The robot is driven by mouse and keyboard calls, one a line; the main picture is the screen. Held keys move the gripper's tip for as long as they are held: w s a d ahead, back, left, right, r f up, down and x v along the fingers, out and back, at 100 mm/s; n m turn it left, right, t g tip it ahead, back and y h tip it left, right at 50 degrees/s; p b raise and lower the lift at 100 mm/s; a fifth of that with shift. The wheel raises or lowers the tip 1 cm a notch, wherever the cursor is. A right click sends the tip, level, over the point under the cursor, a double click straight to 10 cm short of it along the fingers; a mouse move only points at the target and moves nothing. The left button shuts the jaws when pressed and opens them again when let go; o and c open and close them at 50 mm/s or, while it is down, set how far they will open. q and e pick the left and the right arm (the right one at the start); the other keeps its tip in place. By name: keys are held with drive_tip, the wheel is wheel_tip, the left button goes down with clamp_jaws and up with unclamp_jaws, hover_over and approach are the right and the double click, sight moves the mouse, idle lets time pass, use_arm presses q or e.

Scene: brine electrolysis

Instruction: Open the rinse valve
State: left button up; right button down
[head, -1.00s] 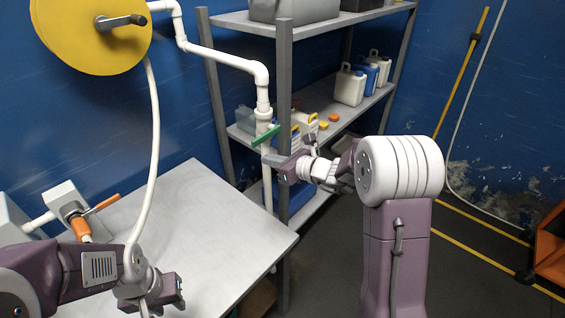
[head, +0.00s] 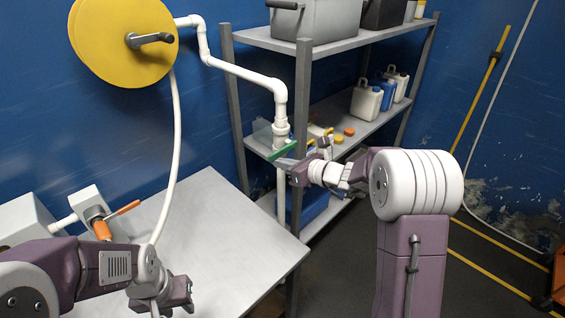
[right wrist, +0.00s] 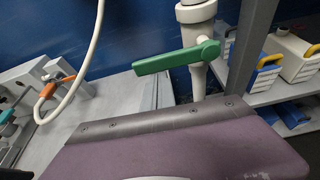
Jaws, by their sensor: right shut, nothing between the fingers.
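The rinse valve is a green lever (head: 283,150) on a white vertical pipe (head: 281,108), beside the shelf's near post. In the right wrist view the lever (right wrist: 178,58) points left from the pipe, sloping slightly down. My right gripper (head: 297,174) is shut and empty, just below and right of the lever in the head view. In the right wrist view its purple body fills the bottom, with a visible gap below the lever. My left gripper (head: 186,291) is low over the near part of the table; its finger opening is not clear.
A grey table (head: 225,235) spreads below the pipe, mostly bare. A metal shelf post (head: 301,100) stands close to the lever. A yellow reel (head: 120,42) with a white hose (head: 177,130) hangs left. An orange-handled fitting (head: 102,229) is at the table's left.

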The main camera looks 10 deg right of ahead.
drive_tip(key=shift+r+m+p, duration=0.5)
drive_tip(key=shift+r+p, duration=0.25)
drive_tip(key=shift+p, duration=0.25)
drive_tip(key=w+d+r+m+y+p, duration=0.1)
drive_tip(key=d+r+m+y+p, duration=0.1)
drive_tip(key=m+p, duration=0.4)
drive_tip(key=w+d+r+m+g+y+p, duration=0.1)
drive_tip(key=r+m+y+p, duration=0.3)
drive_tip(key=p, duration=0.6)
drive_tip(key=shift+w+d+r+m, duration=0.5)
drive_tip(key=shift+d+r+m, duration=0.3)
drive_tip(key=shift+d+m, duration=0.1)
drive_tip(key=shift+p, duration=0.3)
